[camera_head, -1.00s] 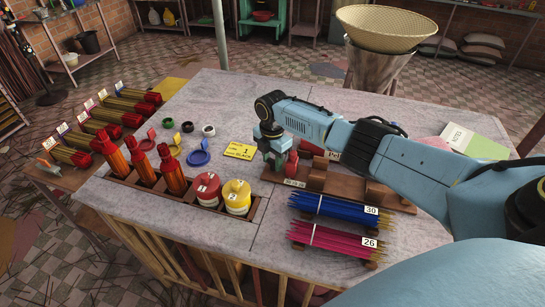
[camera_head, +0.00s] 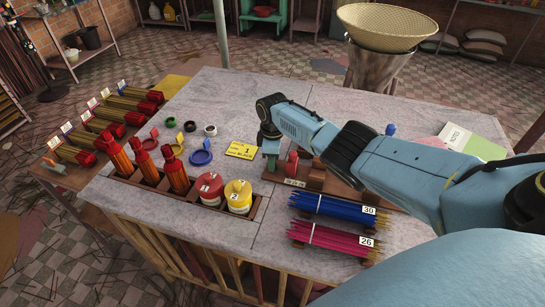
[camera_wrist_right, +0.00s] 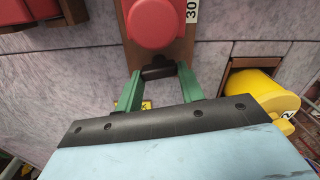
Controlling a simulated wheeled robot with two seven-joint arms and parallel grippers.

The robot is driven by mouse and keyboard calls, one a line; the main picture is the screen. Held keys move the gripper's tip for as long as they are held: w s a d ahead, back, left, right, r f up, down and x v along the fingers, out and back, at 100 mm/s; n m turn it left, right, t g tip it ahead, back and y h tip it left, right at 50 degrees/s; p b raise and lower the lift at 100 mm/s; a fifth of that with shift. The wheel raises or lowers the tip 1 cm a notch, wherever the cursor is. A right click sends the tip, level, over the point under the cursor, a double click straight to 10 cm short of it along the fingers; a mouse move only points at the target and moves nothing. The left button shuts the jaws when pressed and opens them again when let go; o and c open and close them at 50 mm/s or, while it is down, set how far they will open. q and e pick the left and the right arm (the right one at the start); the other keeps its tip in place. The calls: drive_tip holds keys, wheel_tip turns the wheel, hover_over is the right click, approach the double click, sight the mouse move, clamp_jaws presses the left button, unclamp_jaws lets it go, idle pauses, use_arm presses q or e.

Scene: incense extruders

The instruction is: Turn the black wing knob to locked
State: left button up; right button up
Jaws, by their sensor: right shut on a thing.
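The black wing knob (camera_wrist_right: 157,72) shows in the right wrist view between the two green fingers of my right gripper (camera_wrist_right: 158,86), which is shut on it. The knob sits at the near end of a wooden block, below a round red part (camera_wrist_right: 152,22). In the head view my right gripper (camera_head: 270,165) points down at the left end of the wooden stand (camera_head: 280,178), beside a small red part (camera_head: 292,164). The knob is hidden there, and I cannot read its lock position. My left gripper is not in view.
A yellow card (camera_head: 240,150) lies left of the gripper. A red jar (camera_head: 208,188) and a yellow jar (camera_head: 238,195) stand in a front rack. Blue sticks (camera_head: 330,207) and pink sticks (camera_head: 325,238) lie at the front right.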

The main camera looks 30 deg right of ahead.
drive_tip(key=shift+w+d+r+m, duration=0.1)
drive_tip(key=shift+r+m, duration=0.05)
drive_tip(key=shift+m, duration=0.85)
drive_tip(key=o, duration=0.7)
drive_tip(key=shift+r+p, duration=0.3)
drive_tip(key=shift+p, duration=0.05)
wheel_tip(320, 180, up, 13)
drive_tip(key=shift+f+p, duration=0.15)
drive_tip(key=shift+p, duration=1.05)
